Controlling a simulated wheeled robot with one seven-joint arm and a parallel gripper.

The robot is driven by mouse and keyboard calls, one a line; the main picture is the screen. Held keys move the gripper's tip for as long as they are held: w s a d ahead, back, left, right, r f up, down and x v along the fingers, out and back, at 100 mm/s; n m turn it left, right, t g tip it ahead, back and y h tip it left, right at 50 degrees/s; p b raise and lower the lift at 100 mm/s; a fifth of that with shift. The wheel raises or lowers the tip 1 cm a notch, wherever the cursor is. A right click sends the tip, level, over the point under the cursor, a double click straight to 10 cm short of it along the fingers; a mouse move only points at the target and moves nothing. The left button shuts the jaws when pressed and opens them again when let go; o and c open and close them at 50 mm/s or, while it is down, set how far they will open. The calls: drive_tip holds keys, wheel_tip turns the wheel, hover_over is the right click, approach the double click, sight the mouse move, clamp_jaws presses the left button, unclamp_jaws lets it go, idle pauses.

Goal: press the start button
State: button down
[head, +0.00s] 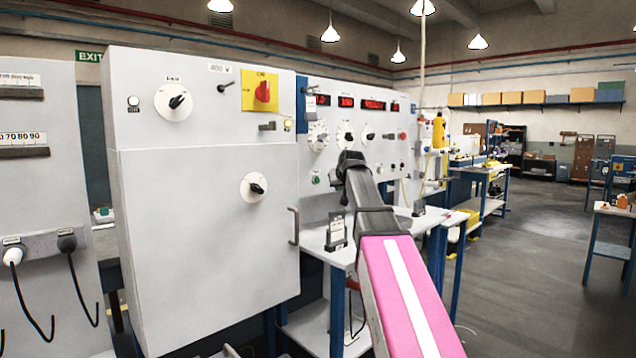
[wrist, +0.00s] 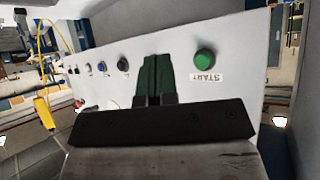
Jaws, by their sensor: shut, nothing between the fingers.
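The start button is a round green button (wrist: 204,58) on a pale panel in the wrist view, with a START label (wrist: 206,76) beside it that reads upside down. In the head view a small green button (head: 316,179) shows low on the panel, just left of the end of my arm; its label is too small to read. My gripper (wrist: 156,60) is shut and empty, its dark fingers together in front of the panel, to the left of the start button in the wrist view. It is apart from the button. In the head view the fingertips are hard to make out.
The panel carries several other knobs (wrist: 123,64) in a row and red displays (head: 346,101) above. A large grey cabinet (head: 205,260) with a handle (head: 293,226) stands left of my arm. A small stand with a card (head: 336,232) is on the bench below.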

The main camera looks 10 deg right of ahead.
sight(317, 180)
drive_tip(key=w+a, duration=0.4)
drive_tip(key=w, duration=0.2)
drive_tip(key=shift+a, duration=0.25)
drive_tip(key=shift+w+a, duration=0.1)
drive_tip(key=shift+w, duration=0.15)
idle(1.7)
drive_tip(key=shift+w+a, duration=0.15)
drive_tip(key=shift+w, duration=0.05)
drive_tip(key=shift+w+a, duration=0.3)
drive_tip(key=shift+w, duration=0.1)
idle(0.9)
idle(0.4)
drive_tip(key=shift+s+d, duration=0.5)
drive_tip(key=shift+s, duration=0.25)
